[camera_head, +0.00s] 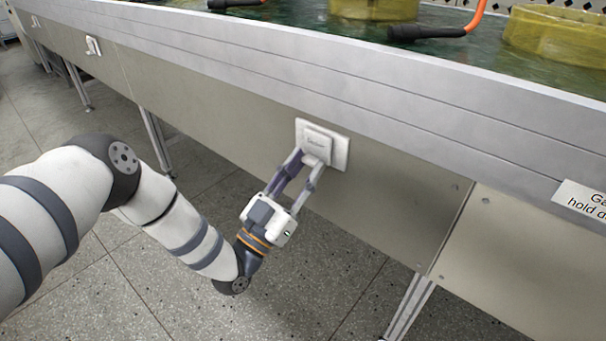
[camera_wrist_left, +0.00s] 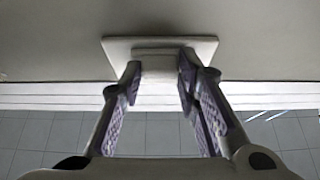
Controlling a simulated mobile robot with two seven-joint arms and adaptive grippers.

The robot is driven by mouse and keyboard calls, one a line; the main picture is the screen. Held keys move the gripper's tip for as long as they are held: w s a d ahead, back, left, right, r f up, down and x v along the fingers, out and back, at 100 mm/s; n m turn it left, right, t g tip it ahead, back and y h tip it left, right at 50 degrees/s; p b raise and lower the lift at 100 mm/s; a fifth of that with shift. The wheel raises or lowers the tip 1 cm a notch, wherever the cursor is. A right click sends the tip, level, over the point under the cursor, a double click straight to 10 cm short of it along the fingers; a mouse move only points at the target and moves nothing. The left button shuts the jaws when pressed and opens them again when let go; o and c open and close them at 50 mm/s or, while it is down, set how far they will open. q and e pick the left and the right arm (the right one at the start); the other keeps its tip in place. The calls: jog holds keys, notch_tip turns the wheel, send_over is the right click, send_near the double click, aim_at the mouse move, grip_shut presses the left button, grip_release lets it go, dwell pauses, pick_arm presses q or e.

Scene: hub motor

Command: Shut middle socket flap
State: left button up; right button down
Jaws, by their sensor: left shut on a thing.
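A white socket with a flap (camera_head: 317,141) sits on its square plate (camera_head: 340,153) on the beige side panel of the bench. In the left wrist view the flap (camera_wrist_left: 158,63) is a pale block in front of the plate (camera_wrist_left: 120,48). My left gripper (camera_head: 306,161) reaches up to it from below. In the left wrist view its two fingertips (camera_wrist_left: 157,77) lie on either side of the flap, shut on it. How far the flap stands off the plate is hard to tell. My right gripper is not in view.
Another white socket (camera_head: 92,46) with a part sticking out is farther left on the panel, and a smaller one (camera_head: 36,21) beyond it. The bench's grey edge (camera_head: 400,95) overhangs above. Yellow rings (camera_head: 556,40) and black-and-orange tools (camera_head: 428,32) lie on top. Tiled floor below is clear.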

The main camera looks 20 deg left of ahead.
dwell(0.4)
pick_arm(q)
jog(key=o, duration=1.2)
jog(key=shift+w+d, duration=0.1)
jog(key=shift+c, duration=0.2)
jog(key=v, duration=1.2)
